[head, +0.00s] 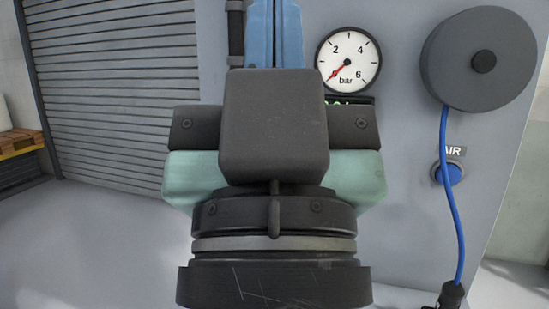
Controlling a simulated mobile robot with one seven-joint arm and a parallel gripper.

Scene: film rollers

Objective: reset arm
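My gripper (273,125) fills the middle of the head view, seen from behind, in front of a grey panel (400,150). Its black box-shaped housing, teal sides and dark wrist rings show. A blue part (275,35) with a narrow dark line down it rises beyond the housing to the top edge. I cannot tell if it belongs to my gripper or to the panel. My fingertips cannot be made out, so neither their opening nor anything held is clear.
A pressure gauge (348,62) has its red needle at the low end; a green display below is mostly hidden. A shutter (110,90) and open floor are left.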

